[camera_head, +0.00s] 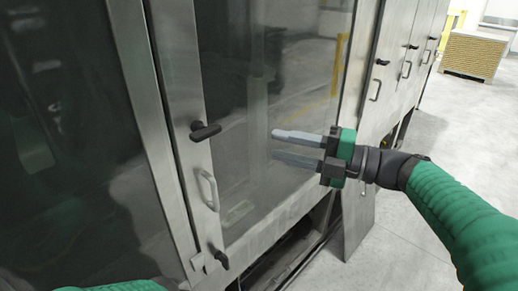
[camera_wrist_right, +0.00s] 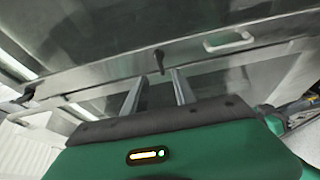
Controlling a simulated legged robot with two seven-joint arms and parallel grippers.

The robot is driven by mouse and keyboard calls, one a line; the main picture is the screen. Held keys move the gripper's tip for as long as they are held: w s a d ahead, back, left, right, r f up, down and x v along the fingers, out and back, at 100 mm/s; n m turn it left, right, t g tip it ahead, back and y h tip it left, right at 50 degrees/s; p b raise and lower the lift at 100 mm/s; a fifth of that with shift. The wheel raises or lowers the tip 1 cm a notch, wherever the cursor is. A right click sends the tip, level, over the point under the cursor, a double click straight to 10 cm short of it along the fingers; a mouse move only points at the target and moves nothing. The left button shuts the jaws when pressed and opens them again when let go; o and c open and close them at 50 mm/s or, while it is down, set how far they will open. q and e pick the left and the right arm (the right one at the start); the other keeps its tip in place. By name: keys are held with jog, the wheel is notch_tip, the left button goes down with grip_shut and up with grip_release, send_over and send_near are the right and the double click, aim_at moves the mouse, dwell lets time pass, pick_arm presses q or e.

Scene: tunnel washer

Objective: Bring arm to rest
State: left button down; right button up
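My right gripper (camera_head: 277,146) is raised in front of the washer's glossy dark door panel (camera_head: 265,60) in the head view. Its two grey fingers point left and stand apart with nothing between them. In the right wrist view the fingers (camera_wrist_right: 157,90) are also apart, with a black latch handle (camera_wrist_right: 158,58) showing beyond them. The same kind of black handle (camera_head: 205,131) sits on the metal door frame, left of the fingertips in the head view. Whether the gripper touches the washer is not shown, but a gap appears. A green part of my left arm (camera_head: 112,287) shows at the bottom edge; its gripper is hidden.
A metal pull handle (camera_head: 207,189) and a lower black latch (camera_head: 220,258) stick out from the frame. More washer doors run to the back right. A metal panel (camera_head: 358,218) stands below the right gripper. A crate-like box (camera_head: 473,55) stands far right; the grey floor (camera_head: 440,130) there is clear.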

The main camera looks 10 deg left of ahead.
jog(key=shift+d, duration=0.15)
jog(key=w+d+f+m+t+h+b, duration=0.1)
jog(key=w+d+f+m+t+h, duration=0.35)
jog(key=d+f+m+h, duration=0.4)
jog(key=w+d+f+m+t+h+b, duration=0.25)
jog(key=d+f+m+t+h, duration=0.3)
jog(key=f+m, duration=0.6)
jog(key=s+d+f+m+g+h, duration=0.2)
jog(key=s+d+f+m+g, duration=0.15)
jog(key=s+f+m, duration=0.35)
jog(key=s+d+f+m+g+h, duration=0.25)
jog(key=s+f+g, duration=0.2)
jog(key=f, duration=0.45)
jog(key=s+f+m+g, duration=0.1)
jog(key=s+f+g, duration=0.1)
jog(key=s, duration=0.5)
jog(key=s+f+m+g+y, duration=0.1)
jog(key=s+f+m+g, duration=0.1)
jog(key=s+f, duration=0.3)
jog(key=s+a, duration=0.1)
jog(key=s, duration=0.2)
jog(key=shift+f+b, duration=0.25)
jog(key=shift+b, duration=0.05)
